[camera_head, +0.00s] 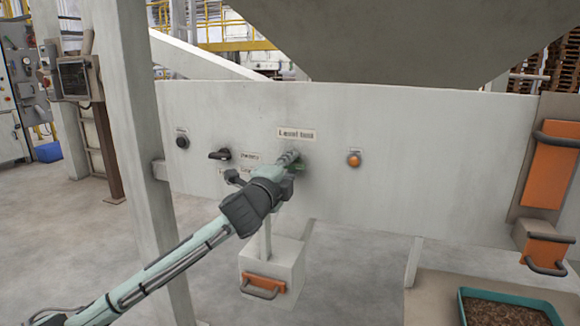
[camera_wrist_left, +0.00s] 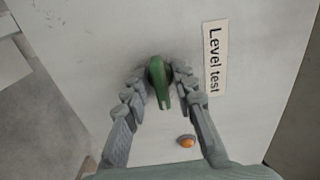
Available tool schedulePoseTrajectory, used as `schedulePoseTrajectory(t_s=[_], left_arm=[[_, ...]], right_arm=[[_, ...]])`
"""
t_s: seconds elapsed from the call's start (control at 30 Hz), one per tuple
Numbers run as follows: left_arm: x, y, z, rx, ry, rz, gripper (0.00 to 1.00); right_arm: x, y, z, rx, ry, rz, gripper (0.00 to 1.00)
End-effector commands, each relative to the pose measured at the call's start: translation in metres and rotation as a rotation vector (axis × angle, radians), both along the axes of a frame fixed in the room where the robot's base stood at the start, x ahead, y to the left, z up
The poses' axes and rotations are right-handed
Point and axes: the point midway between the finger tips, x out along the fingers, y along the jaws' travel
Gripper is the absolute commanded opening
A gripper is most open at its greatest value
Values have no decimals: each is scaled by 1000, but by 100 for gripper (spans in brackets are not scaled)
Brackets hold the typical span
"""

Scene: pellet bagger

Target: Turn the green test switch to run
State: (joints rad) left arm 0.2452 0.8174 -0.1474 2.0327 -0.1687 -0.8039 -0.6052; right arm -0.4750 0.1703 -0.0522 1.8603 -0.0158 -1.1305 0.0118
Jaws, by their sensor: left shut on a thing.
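The green test switch (camera_wrist_left: 158,84) is on the pale panel, beside the "Level test" label (camera_wrist_left: 214,58). In the head view the switch (camera_head: 299,167) shows only as a bit of green beyond my gripper, below the same label (camera_head: 296,134). My left gripper (camera_head: 292,161) reaches the panel there. In the left wrist view the fingers of my left gripper (camera_wrist_left: 158,80) are on both sides of the green knob and shut on it. The knob's narrow end points toward the bottom of that view. My right gripper is not in view.
An orange button (camera_head: 354,159) sits on the panel (camera_head: 430,180) to the right. A black rotary handle (camera_head: 220,154) and a dark round knob (camera_head: 182,142) are to the left. A pale post (camera_head: 140,150) stands left of the panel. A teal tray of pellets (camera_head: 508,308) is at the lower right.

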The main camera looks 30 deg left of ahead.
Motion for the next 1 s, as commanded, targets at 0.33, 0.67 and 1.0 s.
schedulePoseTrajectory(t_s=[0.33,0.67,1.0], left_arm=[[0,0,-1,-3,1,0,29],[-1,0,0,-2,1,0,33],[-50,-12,-2,0,3,-2,33]], right_arm=[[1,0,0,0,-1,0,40],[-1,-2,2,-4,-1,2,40],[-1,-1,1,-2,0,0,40]])
